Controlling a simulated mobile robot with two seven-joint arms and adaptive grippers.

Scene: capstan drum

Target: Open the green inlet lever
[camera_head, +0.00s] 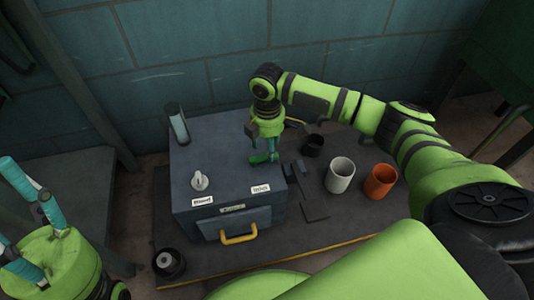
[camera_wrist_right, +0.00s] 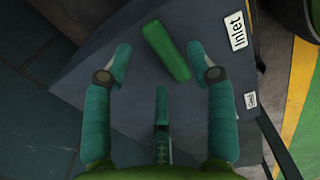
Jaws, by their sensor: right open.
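The green inlet lever (camera_head: 262,158) is a short bar on top of the dark grey box (camera_head: 225,150), near its right edge and behind the Inlet label (camera_head: 260,189). My right gripper (camera_head: 266,147) is over it, fingers down. In the right wrist view the lever (camera_wrist_right: 166,52) lies slanted between the open fingertips of my right gripper (camera_wrist_right: 160,58), with a visible gap on each side. A third finger is below it. My left gripper (camera_head: 18,215) is at the lower left, its teal fingers spread and empty, away from the box.
A pale knob (camera_head: 200,181) stands by the Bleed label (camera_head: 202,201). A yellow handle (camera_head: 239,236) is on the box front. A white cup (camera_head: 340,175), an orange cup (camera_head: 380,181) and a black cup (camera_head: 313,145) stand to the right. A dark round part (camera_head: 168,264) sits front left.

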